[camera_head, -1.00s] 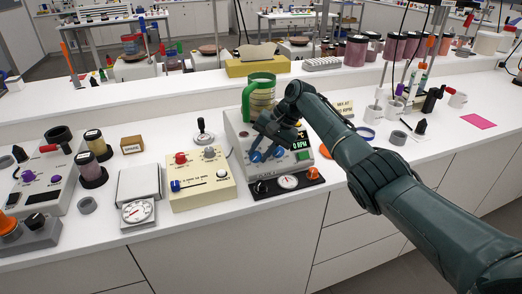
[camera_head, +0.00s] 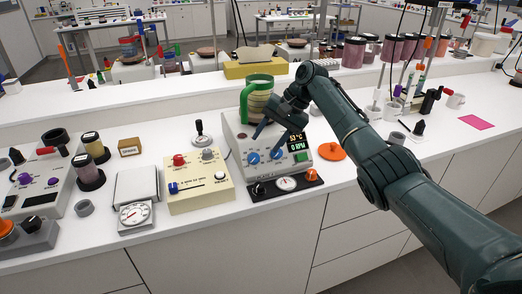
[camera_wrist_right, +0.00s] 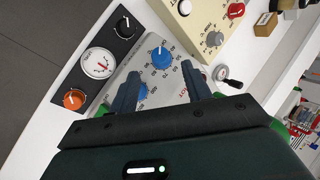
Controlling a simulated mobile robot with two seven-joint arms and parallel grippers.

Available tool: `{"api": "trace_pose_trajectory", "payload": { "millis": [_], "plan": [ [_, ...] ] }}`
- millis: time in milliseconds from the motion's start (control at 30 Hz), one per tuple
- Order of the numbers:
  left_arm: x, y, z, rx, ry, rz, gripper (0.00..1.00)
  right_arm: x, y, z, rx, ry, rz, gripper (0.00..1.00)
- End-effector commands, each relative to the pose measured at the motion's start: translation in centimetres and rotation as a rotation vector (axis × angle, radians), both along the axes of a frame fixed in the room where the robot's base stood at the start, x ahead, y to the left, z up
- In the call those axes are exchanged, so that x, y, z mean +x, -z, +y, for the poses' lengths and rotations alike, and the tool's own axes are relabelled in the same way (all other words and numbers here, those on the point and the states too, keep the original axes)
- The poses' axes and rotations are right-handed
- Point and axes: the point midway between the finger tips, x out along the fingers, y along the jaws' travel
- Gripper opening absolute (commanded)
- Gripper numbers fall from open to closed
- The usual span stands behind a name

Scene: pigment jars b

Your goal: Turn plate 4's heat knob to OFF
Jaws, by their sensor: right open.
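The hot plate unit (camera_head: 236,140) stands at the middle of the bench with two blue knobs on its sloped face, the left knob (camera_head: 253,156) and the right knob (camera_head: 275,155). I cannot read which is marked heat. A lit display (camera_head: 297,139) sits right of them. My right gripper (camera_head: 268,139) is open and empty above the panel, its fingers pointing down at the knobs. In the right wrist view the left knob (camera_wrist_right: 162,57) shows whole beyond the gap between the fingertips, and one finger partly hides the right knob (camera_wrist_right: 141,92). The pointers are too small to read.
A green-handled jug (camera_head: 258,98) stands on the hot plate. In front is a black strip (camera_head: 264,188) with a gauge and an orange knob. A cream control box (camera_head: 200,188) stands left. An orange disc (camera_head: 332,151) lies right.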

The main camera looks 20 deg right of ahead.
Motion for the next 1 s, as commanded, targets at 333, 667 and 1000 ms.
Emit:
{"api": "trace_pose_trajectory", "payload": {
  "millis": [333,667,1000],
  "plan": [
    [0.1,0.1,-0.4,-0.005,0.014,-0.015,0.36,-0.8,-5.6,-3.2,0.0,0.001,0.0,0.49],
    [0.1,-0.2,-0.5,-0.006,0.019,-0.023,0.36,-1.0,-6.5,-3.7,-0.001,0.0,0.003,0.49],
    [0.1,0.0,-0.4,-0.005,0.017,-0.018,0.36,-1.0,-6.5,-3.6,0.0,0.0,0.002,0.49]
  ]
}}
